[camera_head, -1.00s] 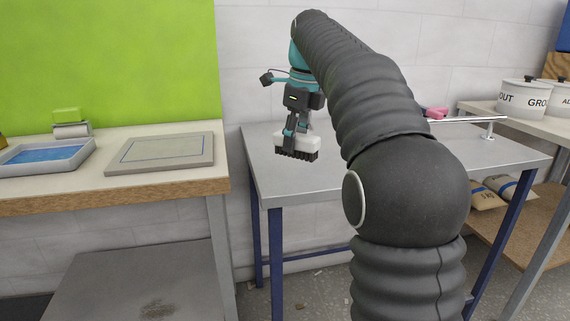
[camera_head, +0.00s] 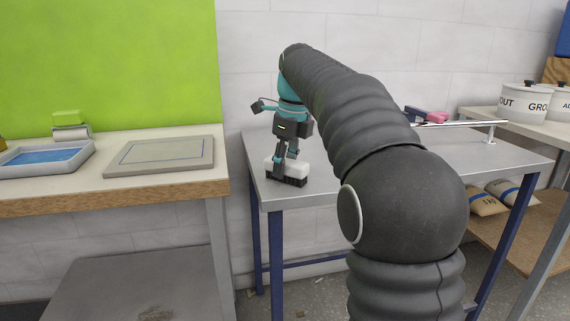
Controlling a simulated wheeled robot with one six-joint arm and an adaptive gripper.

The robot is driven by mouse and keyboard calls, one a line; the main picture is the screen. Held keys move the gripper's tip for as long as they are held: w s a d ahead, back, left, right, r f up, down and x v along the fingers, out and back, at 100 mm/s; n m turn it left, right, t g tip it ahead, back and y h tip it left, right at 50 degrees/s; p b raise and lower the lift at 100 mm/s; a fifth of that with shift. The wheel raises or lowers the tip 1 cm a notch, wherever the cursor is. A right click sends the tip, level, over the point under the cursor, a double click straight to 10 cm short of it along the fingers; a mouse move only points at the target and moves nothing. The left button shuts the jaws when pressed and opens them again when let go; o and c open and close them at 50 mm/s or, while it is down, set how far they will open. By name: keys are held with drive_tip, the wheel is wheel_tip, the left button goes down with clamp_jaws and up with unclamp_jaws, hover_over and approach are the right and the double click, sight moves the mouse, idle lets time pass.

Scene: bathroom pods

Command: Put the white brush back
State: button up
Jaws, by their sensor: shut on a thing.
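The white brush (camera_head: 297,171) has a white block body with dark bristles pointing down. It is at the left front part of the grey metal table (camera_head: 340,186). My gripper (camera_head: 286,162) points down and is shut on the white brush from above. The bristles are at or very close to the tabletop; I cannot tell whether they touch it. My arm hides the middle of the table.
A pink and dark tool (camera_head: 428,114) lies at the table's back, by a raised rail (camera_head: 465,123). White pots (camera_head: 522,102) stand at right.

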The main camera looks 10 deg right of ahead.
sight(292, 162)
drive_tip(key=o, duration=1.1)
wheel_tip(292, 162, up, 12)
drive_tip(key=s+d+p, duration=0.1)
drive_tip(key=p, duration=0.3)
drive_tip(key=s+f+n+t, duration=0.1)
drive_tip(key=s+f+n, duration=0.1)
drive_tip(key=s+n, duration=0.6)
drive_tip(key=s+f+n+t+h, duration=0.1)
drive_tip(key=s+f+n+t, duration=0.2)
drive_tip(key=s+f+n, duration=1.6)
wheel_tip(292, 162, down, 3)
drive_tip(key=s, duration=0.2)
drive_tip(key=shift+s+a, duration=0.35)
drive_tip(key=shift+a, duration=0.05)
